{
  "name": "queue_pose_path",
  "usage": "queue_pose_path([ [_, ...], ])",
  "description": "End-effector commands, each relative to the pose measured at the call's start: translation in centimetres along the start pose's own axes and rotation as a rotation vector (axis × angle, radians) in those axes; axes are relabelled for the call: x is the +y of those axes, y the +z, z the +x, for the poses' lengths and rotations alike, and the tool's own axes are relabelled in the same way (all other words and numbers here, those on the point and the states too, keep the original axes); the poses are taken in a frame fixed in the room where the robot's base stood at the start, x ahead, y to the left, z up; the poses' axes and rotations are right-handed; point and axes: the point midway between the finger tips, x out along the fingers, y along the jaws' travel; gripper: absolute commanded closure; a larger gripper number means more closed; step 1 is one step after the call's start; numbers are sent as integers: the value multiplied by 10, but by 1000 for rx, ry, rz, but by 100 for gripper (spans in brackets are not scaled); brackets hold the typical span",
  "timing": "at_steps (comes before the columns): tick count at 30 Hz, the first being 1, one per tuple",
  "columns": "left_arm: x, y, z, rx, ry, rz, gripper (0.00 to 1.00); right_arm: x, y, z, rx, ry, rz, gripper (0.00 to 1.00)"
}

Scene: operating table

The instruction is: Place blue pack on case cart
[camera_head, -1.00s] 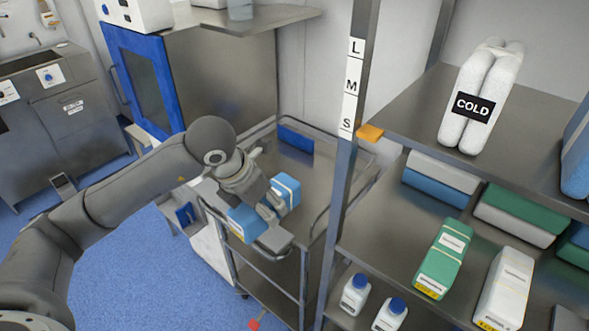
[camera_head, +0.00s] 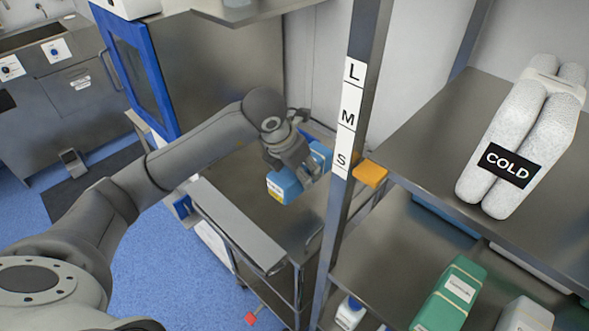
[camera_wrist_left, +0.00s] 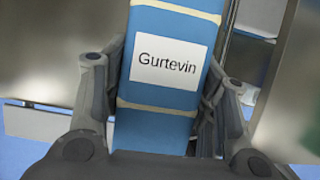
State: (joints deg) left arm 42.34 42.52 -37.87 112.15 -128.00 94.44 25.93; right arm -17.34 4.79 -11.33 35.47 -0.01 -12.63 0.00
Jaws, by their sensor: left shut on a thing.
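The blue pack (camera_head: 284,187) is a blue block with pale bands and a yellow mark on its end. My left gripper (camera_head: 300,174) is shut on it and holds it over the top of the metal case cart (camera_head: 238,224). Whether the pack touches the cart top cannot be told. In the left wrist view the pack (camera_wrist_left: 165,105) lies between the two fingers, with a white "Gurtevin" label facing the camera. My right gripper is not in view.
A shelf rack post (camera_head: 350,140) with L, M, S labels stands close right of the pack. Its shelves hold a white "COLD" bundle (camera_head: 525,140) and a green pack (camera_head: 452,295). A blue-framed cabinet (camera_head: 145,75) stands behind my left arm.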

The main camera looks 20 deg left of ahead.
Motion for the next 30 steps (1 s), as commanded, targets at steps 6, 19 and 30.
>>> queue_pose_path([
  [6, 34, 13, 31, 4, -2, -5, 78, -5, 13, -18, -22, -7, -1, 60],
  [19, 62, 17, 80, -2, -1, 1, 78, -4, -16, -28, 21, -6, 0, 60],
  [30, 65, 6, 114, -2, -2, 2, 78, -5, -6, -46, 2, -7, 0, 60],
])
